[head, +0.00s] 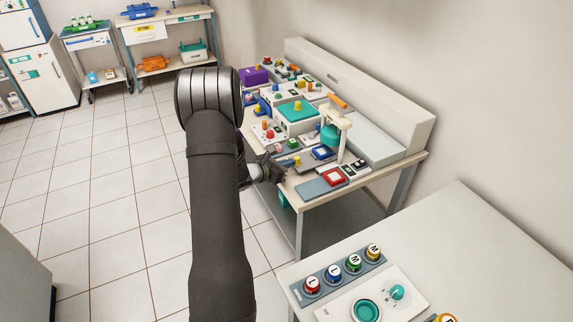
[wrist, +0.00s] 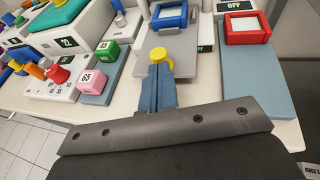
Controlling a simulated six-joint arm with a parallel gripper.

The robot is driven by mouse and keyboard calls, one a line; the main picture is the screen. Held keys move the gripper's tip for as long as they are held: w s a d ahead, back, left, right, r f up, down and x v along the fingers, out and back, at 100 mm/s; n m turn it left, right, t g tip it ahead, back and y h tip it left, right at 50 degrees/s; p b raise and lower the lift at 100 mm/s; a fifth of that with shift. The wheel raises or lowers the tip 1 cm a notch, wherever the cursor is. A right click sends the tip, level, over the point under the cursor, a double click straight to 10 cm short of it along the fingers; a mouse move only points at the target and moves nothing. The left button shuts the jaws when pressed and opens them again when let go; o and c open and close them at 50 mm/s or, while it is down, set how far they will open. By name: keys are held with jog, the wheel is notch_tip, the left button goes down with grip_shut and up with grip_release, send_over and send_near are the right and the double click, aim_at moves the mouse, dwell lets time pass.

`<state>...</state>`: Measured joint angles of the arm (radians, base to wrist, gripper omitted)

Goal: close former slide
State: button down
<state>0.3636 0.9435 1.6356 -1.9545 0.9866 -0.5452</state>
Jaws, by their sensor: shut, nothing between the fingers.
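What looks like the former slide is a grey plate (wrist: 185,42) with a yellow knob (wrist: 161,61) at its near end and a blue frame (wrist: 170,15) at its far part. In the head view the yellow knob (head: 297,160) and blue frame (head: 322,153) are near the bench's front edge. My gripper (wrist: 158,75) is shut and empty, its fingertips right at the near side of the knob; I cannot tell whether they touch. In the head view my gripper (head: 277,168) is partly hidden behind my arm, beside the bench's front edge.
A red frame (wrist: 247,28) on a blue-grey base stands to the right, by an OFF label. Pink (wrist: 94,81) and green (wrist: 107,50) blocks stand close on the left. A handled stand (head: 338,125) rises behind. A second table (head: 440,240) is at lower right.

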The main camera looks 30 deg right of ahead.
aim_at(298, 160)
jog(key=shift+d+r, duration=0.1)
jog(key=shift+d, duration=2.1)
jog(key=shift+s, duration=0.1)
jog(key=shift+a, duration=0.45)
jog(key=f+v, duration=0.1)
jog(key=v, duration=1.2)
jog(key=shift+a, duration=0.35)
jog(key=shift+d, duration=0.1)
jog(key=x, duration=1.2)
jog(key=shift+s+d+r, duration=0.1)
jog(key=shift+r, duration=0.1)
jog(key=shift+w+d, duration=0.2)
jog(key=shift+d, duration=0.55)
